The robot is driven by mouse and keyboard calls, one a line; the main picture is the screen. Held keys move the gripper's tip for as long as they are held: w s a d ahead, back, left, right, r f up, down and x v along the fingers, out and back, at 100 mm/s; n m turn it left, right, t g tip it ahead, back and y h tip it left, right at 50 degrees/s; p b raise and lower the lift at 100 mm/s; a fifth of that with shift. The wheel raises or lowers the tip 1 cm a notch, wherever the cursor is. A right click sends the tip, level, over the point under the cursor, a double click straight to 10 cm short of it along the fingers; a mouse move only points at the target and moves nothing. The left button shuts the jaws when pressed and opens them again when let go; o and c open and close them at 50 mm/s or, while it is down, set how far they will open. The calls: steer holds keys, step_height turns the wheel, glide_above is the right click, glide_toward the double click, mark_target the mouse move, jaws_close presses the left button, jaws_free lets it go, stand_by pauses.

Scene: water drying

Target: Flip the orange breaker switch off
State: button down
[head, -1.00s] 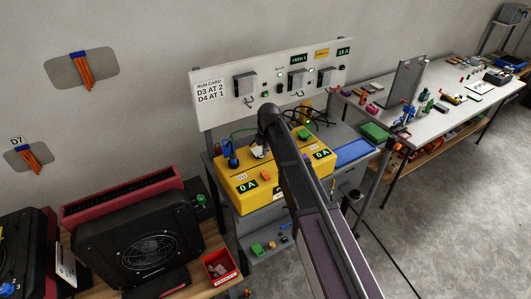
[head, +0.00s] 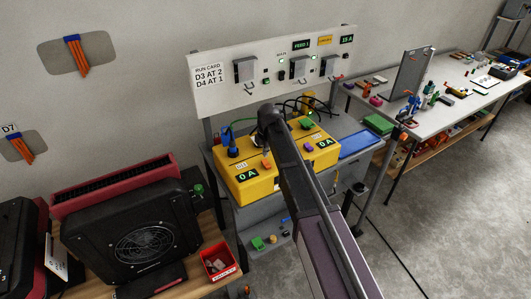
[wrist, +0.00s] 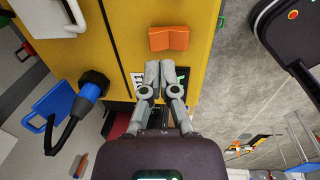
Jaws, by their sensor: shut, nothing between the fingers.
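The orange breaker switch (wrist: 169,38) is a rocker on the yellow box in the wrist view. It also shows small on the box top in the head view (head: 267,164). I cannot tell which way it is set. My gripper (wrist: 159,70) is shut and empty, its fingertips together just short of the orange switch, with a visible gap in the picture. The fingers partly cover a display and a label on the box. In the head view my arm hides the gripper. The yellow box (head: 240,197) shows two displays reading 0 A.
A blue plug (wrist: 93,88) with a black cable stands on the box left of my fingers. A purple switch (head: 308,147) and a green one (head: 306,124) sit farther right. An upright white panel (head: 215,100) stands behind. A black fan unit (head: 140,240) is at left.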

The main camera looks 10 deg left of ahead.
mark_target(263, 161)
steer(key=shift+w+a+f+b, duration=0.1)
steer(key=shift+f+b, duration=0.65)
steer(key=shift+f, duration=0.15)
steer(key=shift+w+a+f+b, duration=0.1)
steer(key=shift+f+b, duration=0.65)
steer(key=shift+f, duration=0.15)
steer(key=shift+a, duration=0.15)
